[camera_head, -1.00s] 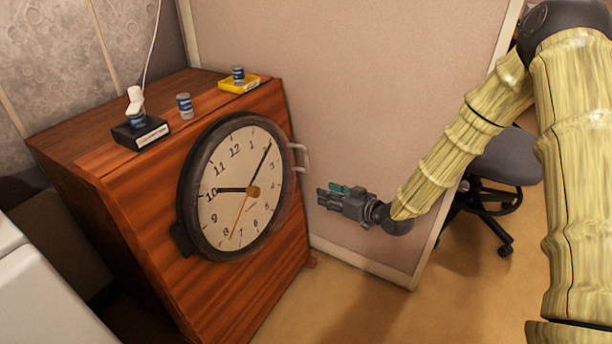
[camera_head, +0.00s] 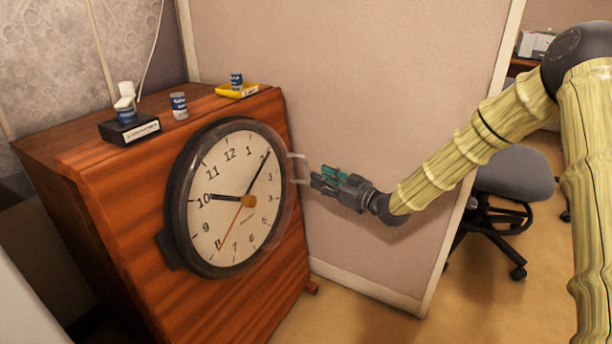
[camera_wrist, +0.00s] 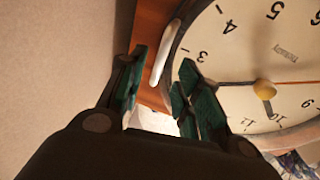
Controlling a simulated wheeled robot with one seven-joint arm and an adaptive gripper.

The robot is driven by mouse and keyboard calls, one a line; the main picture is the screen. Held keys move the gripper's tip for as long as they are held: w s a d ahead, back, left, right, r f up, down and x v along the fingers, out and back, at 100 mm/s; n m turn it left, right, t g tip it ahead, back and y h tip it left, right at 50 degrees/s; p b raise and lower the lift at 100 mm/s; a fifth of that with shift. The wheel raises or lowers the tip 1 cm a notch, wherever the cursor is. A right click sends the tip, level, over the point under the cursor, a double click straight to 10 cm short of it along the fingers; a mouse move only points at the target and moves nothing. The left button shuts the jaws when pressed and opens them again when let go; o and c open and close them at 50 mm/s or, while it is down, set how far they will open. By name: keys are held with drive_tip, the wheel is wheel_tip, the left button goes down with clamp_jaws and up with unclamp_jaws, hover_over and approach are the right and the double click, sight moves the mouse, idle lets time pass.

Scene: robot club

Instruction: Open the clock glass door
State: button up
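The round clock (camera_head: 232,195) with a dark rim is on the front of a wooden cabinet (camera_head: 100,215). Its glass door lies over the dial and looks closed. A pale handle (camera_head: 298,168) stands out from the right edge of the door. My gripper (camera_head: 318,180) is just right of the handle, pointing at it. In the wrist view my gripper (camera_wrist: 160,88) has its two green-padded fingers spread apart, and the white handle (camera_wrist: 165,52) shows between and beyond the fingertips. I cannot tell if a finger touches it.
A beige partition (camera_head: 370,100) stands close behind my gripper. On the cabinet top are a black box (camera_head: 128,130), small cans (camera_head: 179,105) and a yellow tray (camera_head: 238,91). An office chair (camera_head: 510,180) stands to the right.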

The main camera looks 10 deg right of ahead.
sight(306, 171)
drive_tip(key=b+x, duration=0.1)
drive_tip(key=x, duration=0.5)
drive_tip(key=shift+w+a+b, duration=0.2)
drive_tip(key=shift+w+b, duration=0.05)
drive_tip(key=shift+b, duration=0.15)
clamp_jaws()
